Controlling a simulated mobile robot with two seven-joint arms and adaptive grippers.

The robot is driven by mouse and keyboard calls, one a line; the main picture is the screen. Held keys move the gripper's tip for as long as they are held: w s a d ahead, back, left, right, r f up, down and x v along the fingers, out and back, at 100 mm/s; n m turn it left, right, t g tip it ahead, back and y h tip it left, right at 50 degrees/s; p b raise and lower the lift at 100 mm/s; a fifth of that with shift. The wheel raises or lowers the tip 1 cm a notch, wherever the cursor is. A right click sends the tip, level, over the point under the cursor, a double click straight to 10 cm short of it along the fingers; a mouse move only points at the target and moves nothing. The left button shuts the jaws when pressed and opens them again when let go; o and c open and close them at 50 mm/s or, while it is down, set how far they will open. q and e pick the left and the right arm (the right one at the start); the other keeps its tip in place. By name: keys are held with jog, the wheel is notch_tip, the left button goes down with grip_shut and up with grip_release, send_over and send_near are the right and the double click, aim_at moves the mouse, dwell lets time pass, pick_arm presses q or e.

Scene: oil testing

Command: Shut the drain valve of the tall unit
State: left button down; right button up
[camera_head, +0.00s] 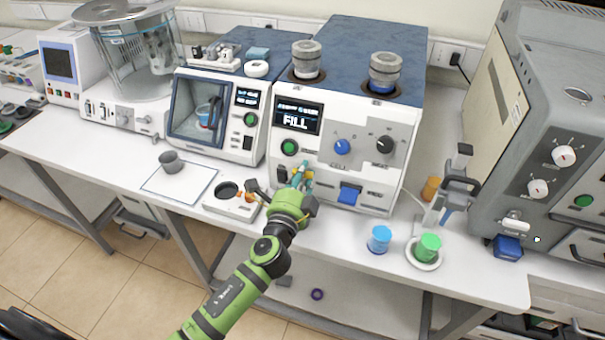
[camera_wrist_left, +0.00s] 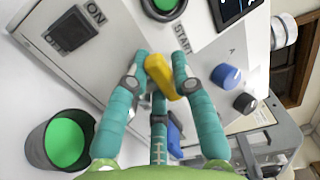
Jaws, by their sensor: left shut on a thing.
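The tall unit (camera_head: 345,160) is a white box with a blue top, a screen reading "FILL", a blue knob, a black knob and a green button. My left gripper (camera_head: 298,180) is at its lower front, below the green button. In the left wrist view the teal fingers of the gripper (camera_wrist_left: 162,82) are shut on a yellow valve handle (camera_wrist_left: 160,72). The handle is mostly hidden behind the gripper in the head view. A dark cup with green contents (camera_wrist_left: 64,142) stands beside the fingers in the wrist view. My right gripper is not in view.
A blue cup (camera_head: 379,240) and a green cup (camera_head: 428,247) on a saucer stand at the right front edge. A white block with a round hole (camera_head: 222,206) lies left of my gripper. A grey cup (camera_head: 171,161) stands on a white mat (camera_head: 158,185). A large grey machine (camera_head: 530,110) is at right.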

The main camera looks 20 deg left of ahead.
pick_arm(q)
jog(key=shift+m+h, duration=0.4)
jog(key=shift+h, duration=0.3)
jog(key=c, duration=1)
grip_release()
jog(key=shift+c, duration=0.2)
jog(key=s, duration=1.2)
jog(key=shift+a, duration=0.25)
